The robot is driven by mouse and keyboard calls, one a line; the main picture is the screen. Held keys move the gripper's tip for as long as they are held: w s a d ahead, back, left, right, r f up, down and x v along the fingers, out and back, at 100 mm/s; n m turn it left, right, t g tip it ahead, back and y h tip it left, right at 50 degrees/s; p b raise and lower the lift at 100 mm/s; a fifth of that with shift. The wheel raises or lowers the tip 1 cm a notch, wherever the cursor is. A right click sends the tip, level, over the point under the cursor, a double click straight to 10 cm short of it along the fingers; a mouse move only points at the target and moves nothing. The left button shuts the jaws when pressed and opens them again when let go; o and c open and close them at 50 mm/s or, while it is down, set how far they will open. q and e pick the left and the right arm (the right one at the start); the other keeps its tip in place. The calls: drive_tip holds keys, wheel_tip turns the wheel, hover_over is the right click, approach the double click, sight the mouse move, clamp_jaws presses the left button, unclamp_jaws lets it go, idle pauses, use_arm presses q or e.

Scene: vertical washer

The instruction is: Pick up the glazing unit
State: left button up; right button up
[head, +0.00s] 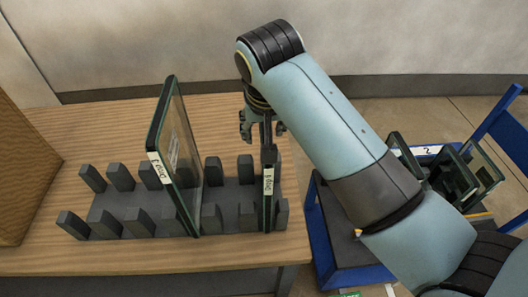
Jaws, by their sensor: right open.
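A dark-framed glazing unit (180,150) stands upright in the grey slotted rack (160,203) on the wooden table, with a white label on its near edge. A second glazing unit (268,195) stands nearly edge-on at the rack's right end, also labelled. My right gripper (263,130) is open, pointing down just behind the top of this second unit. The unit's upper end overlaps the gripper in the picture, and I cannot tell whether they touch. My left gripper is out of view.
A blue cart (347,279) stands right of the table, with dark holders and glass panes (488,172) and a label reading 2. My right arm hides part of it. A wooden panel (22,175) stands at the table's left. The table (110,115) is bare behind the rack.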

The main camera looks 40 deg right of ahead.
drive_tip(key=shift+c, duration=0.4)
clamp_jaws()
drive_tip(key=shift+w, duration=0.1)
drive_tip(key=shift+r, duration=0.1)
